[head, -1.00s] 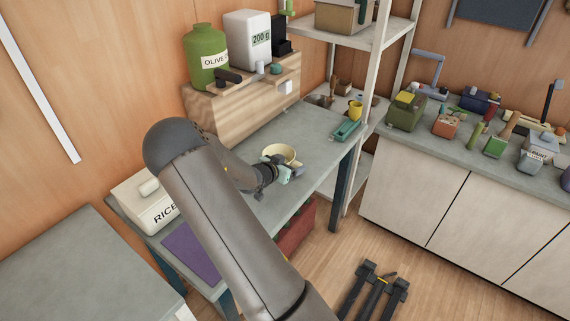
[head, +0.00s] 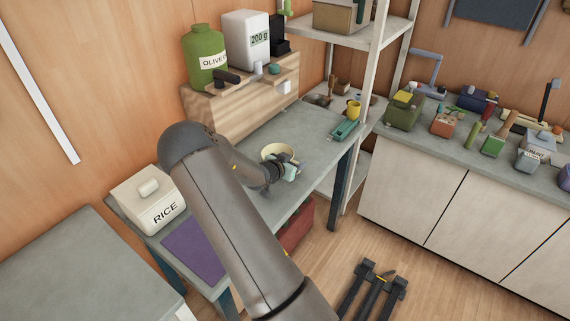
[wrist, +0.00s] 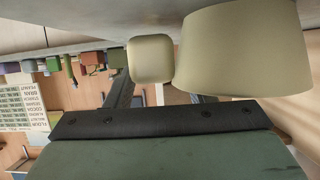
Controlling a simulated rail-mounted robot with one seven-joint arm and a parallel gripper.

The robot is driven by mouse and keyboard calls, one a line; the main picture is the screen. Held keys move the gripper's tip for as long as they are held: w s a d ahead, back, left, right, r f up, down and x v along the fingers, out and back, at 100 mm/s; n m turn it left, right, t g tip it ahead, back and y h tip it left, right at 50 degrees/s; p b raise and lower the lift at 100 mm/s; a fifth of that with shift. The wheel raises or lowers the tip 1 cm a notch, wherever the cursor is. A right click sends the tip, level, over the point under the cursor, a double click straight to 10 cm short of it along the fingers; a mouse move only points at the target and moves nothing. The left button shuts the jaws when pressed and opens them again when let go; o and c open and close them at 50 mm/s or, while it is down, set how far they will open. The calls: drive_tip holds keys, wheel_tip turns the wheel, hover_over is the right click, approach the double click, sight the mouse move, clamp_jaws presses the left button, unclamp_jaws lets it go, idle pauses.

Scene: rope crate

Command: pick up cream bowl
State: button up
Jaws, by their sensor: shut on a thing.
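The cream bowl (head: 271,150) is on the grey bench in the head view, near the bench's front edge. My gripper (head: 289,167) is at its near right side, shut on it; the fingertips are small and partly hidden there. In the wrist view the bowl (wrist: 242,48) is large at the upper right, with a smaller rounded cream part beside it in front of my dark fingers. The exact contact is hidden, and I cannot tell whether the bowl is clear of the bench.
A white rice box (head: 150,200) and purple mat (head: 195,250) lie to the left. A green tray (head: 345,130) and yellow cup (head: 354,108) are right.

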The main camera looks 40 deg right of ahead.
drive_tip(key=shift+r, duration=0.15)
wheel_tip(320, 180, up, 2)
drive_tip(key=shift+r+b, duration=0.2)
drive_tip(key=shift+b, duration=0.15)
drive_tip(key=s+a+r, duration=0.9)
drive_tip(key=s+r, duration=0.1)
drive_tip(key=shift+s+a+r, duration=0.1)
drive_tip(key=shift+a, duration=0.25)
